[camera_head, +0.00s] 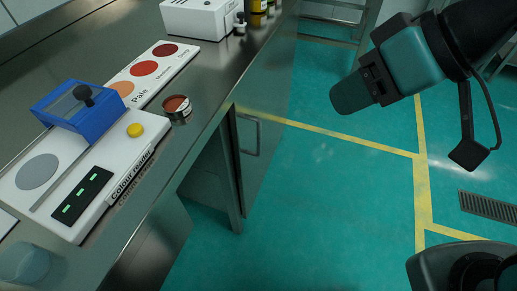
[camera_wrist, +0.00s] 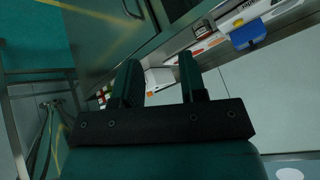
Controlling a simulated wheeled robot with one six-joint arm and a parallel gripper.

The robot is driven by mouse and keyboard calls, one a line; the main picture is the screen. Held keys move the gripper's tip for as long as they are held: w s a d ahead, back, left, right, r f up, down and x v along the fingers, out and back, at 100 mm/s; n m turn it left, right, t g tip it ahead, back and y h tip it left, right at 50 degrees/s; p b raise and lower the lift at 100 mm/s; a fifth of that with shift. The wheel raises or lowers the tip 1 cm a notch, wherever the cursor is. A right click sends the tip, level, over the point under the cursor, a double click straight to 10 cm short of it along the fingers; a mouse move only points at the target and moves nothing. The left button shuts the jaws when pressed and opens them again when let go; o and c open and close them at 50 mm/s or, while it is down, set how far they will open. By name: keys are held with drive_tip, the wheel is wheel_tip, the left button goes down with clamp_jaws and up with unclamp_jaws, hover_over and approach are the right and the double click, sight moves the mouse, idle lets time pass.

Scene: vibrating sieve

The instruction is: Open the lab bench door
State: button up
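The lab bench door (camera_head: 272,90) is a grey metal panel under the bench top in the head view and looks flush with the bench front. Its upright bar handle (camera_head: 257,136) is near the panel's left edge. My gripper (camera_head: 352,94) is in the air over the floor, right of the handle and apart from it. In the wrist view my gripper (camera_wrist: 160,76) shows two dark green fingers with a gap and nothing between them. The door (camera_wrist: 105,30) is at the upper left there, with a dark handle (camera_wrist: 133,8) at the top edge.
The metal bench top (camera_head: 120,45) holds a colour reader (camera_head: 65,185) with a blue lid, a colour chart (camera_head: 150,75), a small tin (camera_head: 178,108) and a white box (camera_head: 200,18). The green floor (camera_head: 330,190) in front of the door is clear. A metal frame (camera_head: 335,30) stands behind.

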drive_tip(key=w+a+f+t+y+b, duration=0.1)
drive_tip(key=w+f+t+b, duration=0.2)
drive_tip(key=f+b, duration=0.65)
drive_tip(key=w+a+f+t+y+b, duration=0.1)
drive_tip(key=w+f+t+b, duration=0.15)
drive_tip(key=f+b, duration=0.75)
drive_tip(key=t+y+b, duration=0.2)
drive_tip(key=t+b, duration=0.4)
drive_tip(key=b, duration=1.7)
approach(260, 130)
drive_tip(key=shift+g, duration=0.25)
drive_tip(key=p+x, duration=0.3)
drive_tip(key=p, duration=0.3)
drive_tip(key=p+x, duration=0.3)
drive_tip(key=p, duration=0.4)
drive_tip(key=r+p+x, duration=0.1)
drive_tip(key=p+x, duration=0.2)
drive_tip(key=p, duration=0.4)
drive_tip(key=shift+w+a+f, duration=0.1)
drive_tip(key=shift+w+a, duration=0.05)
drive_tip(key=shift+w, duration=0.25)
drive_tip(key=shift+w+a+f, duration=0.2)
drive_tip(key=shift+w+a, duration=0.05)
drive_tip(key=shift+w, duration=0.05)
clamp_jaws()
